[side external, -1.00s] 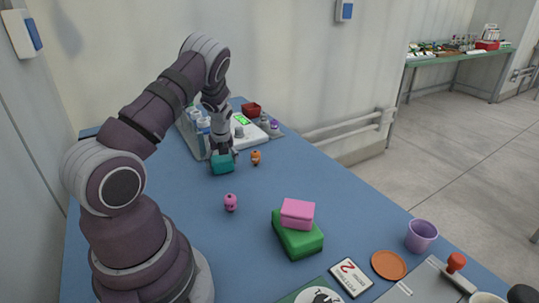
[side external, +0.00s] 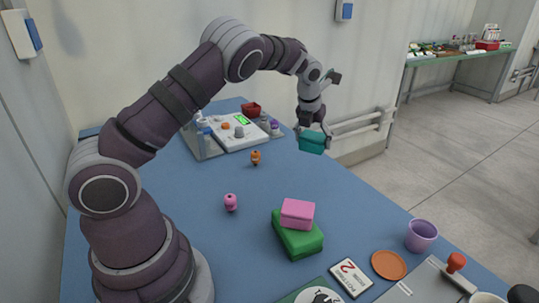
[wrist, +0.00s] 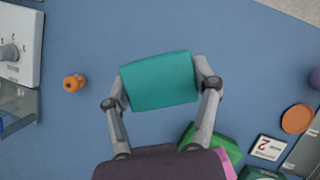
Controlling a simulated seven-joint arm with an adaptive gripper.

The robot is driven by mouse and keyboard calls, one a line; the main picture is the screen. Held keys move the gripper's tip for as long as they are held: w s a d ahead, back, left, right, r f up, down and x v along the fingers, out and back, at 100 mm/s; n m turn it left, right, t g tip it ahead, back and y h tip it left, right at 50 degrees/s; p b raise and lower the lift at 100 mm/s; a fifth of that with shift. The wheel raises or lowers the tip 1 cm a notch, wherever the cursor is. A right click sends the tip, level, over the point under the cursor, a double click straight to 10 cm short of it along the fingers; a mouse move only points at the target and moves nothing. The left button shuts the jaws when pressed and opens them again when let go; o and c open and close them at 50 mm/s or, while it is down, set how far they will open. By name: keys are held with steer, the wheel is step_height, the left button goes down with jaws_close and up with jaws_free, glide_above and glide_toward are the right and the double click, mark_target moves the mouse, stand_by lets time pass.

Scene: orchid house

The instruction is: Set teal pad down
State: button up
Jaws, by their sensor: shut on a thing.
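The teal pad (side external: 312,142) is a small block held up in the air by my gripper (side external: 311,132). In the wrist view the teal pad (wrist: 160,80) lies between the two fingers of my gripper (wrist: 160,88), one finger at each side, so the gripper is shut on it. In the side view the pad hangs over the far right part of the blue table (side external: 190,190). Its height above the table is hard to tell.
A pink block (side external: 297,213) lies on a green block (side external: 300,238). A pink figure (side external: 230,203) and an orange figure (side external: 256,158) stand on open table. A white device (side external: 238,131), red bin (side external: 251,109), purple cup (side external: 421,235), orange disc (side external: 388,264) and number card (side external: 351,277) are around.

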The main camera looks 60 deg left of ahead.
mark_target(326, 189)
steer(key=shift+m, duration=0.9)
steer(key=d+f, duration=0.1)
steer(key=f, duration=0.2)
steer(key=w+d+f, duration=0.1)
steer(key=f, duration=0.2)
steer(key=d+f, duration=0.2)
steer(key=f, duration=0.2)
steer(key=shift+w, duration=0.3)
steer(key=shift+f, duration=0.15)
steer(key=o, duration=1)
steer(key=shift+o, duration=0.2)
